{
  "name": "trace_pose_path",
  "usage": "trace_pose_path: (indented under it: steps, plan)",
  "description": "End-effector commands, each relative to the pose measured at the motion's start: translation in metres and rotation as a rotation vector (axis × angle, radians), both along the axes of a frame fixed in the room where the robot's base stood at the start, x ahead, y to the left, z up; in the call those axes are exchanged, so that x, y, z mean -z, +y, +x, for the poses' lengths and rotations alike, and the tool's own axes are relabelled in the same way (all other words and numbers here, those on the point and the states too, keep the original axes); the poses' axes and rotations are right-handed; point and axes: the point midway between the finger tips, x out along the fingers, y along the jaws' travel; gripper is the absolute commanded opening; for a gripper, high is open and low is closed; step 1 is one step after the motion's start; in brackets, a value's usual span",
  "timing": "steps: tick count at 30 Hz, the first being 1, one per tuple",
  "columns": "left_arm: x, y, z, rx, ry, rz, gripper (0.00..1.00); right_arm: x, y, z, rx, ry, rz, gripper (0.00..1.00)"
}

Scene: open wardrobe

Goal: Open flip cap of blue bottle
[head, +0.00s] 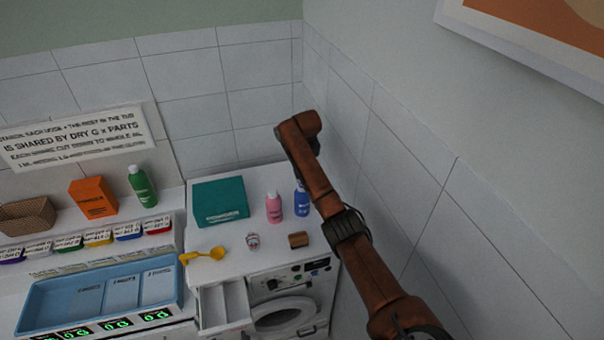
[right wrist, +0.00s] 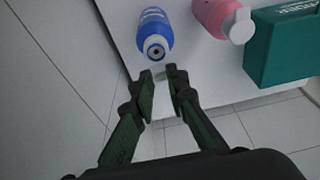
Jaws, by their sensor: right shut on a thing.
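The blue bottle (head: 300,203) stands upright at the back right of the white washing machine top, partly hidden by my right arm. In the right wrist view the blue bottle (right wrist: 154,27) is seen from above, with a dark round opening in its top. A small pale grey flap, apparently its flip cap (right wrist: 163,77), lies between the fingertips of my right gripper (right wrist: 160,76), apart from the opening. The fingers are nearly together on it. In the head view my right gripper is hidden behind the arm. My left gripper is not in view.
A pink bottle (head: 273,208) stands close left of the blue one, and a teal box (head: 220,201) is beside it. A tiled wall (head: 420,200) rises close on the right. A small cup (head: 252,241), brown block (head: 298,240) and yellow scoop (head: 205,254) lie in front.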

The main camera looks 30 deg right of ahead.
Motion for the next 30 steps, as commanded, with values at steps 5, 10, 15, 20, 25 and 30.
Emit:
trace_pose_path:
  steps: [5, 10, 15, 20, 25, 30]
  plan:
    - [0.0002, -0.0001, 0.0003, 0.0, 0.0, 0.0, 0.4, 0.0036, -0.0001, -0.0012, 0.0, 0.015, 0.004, 0.0]
    - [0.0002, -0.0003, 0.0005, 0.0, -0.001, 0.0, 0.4, 0.0041, 0.0, -0.0013, 0.0, 0.015, 0.004, 0.0]
    - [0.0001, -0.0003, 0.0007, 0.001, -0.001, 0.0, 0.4, 0.0043, 0.0001, -0.0014, 0.0, 0.015, 0.004, 0.16]
    - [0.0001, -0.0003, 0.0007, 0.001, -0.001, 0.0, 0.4, 0.0029, 0.0001, -0.0007, 0.0, 0.012, 0.003, 0.27]
    - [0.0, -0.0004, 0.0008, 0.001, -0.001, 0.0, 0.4, 0.0019, 0.0001, -0.0003, 0.0, 0.01, 0.002, 0.32]
    - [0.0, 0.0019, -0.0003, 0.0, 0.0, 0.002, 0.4, 0.0006, 0.0, -0.0001, 0.0, 0.009, 0.002, 0.32]
